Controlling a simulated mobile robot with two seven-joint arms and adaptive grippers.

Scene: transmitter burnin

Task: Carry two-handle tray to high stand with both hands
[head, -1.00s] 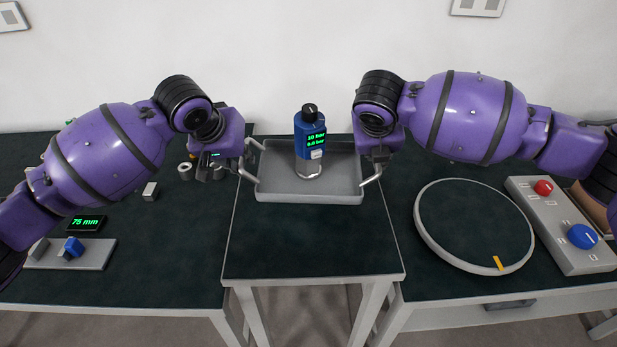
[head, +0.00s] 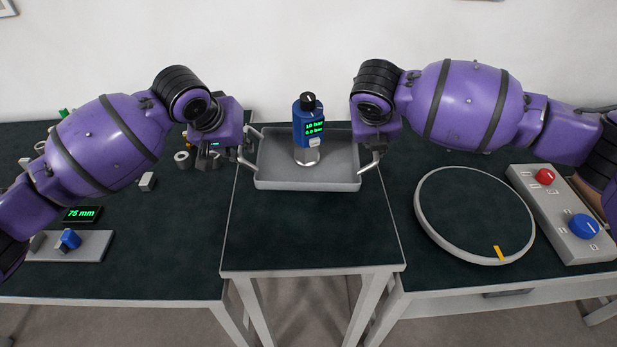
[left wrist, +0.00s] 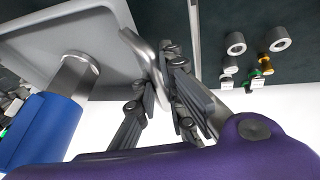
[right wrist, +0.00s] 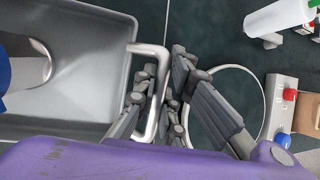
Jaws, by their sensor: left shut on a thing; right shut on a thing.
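The grey two-handle tray (head: 300,184) is over the far part of the middle dark-topped stand (head: 310,235). Whether it touches the top I cannot tell. A blue transmitter (head: 308,128) with a green display stands upright in it on a metal base. My left gripper (head: 238,155) is shut on the left handle; the left wrist view shows its fingers (left wrist: 165,80) around the bar. My right gripper (head: 376,157) is shut on the right handle, and the right wrist view shows its fingers (right wrist: 158,95) at the bar. The tray looks about level.
The left table holds a 75 mm display (head: 82,214), a grey block with a blue knob (head: 69,239) and metal rings (head: 183,159). The right table holds a round ring plate (head: 475,258) and a control box (head: 565,215). The stand's front half is clear.

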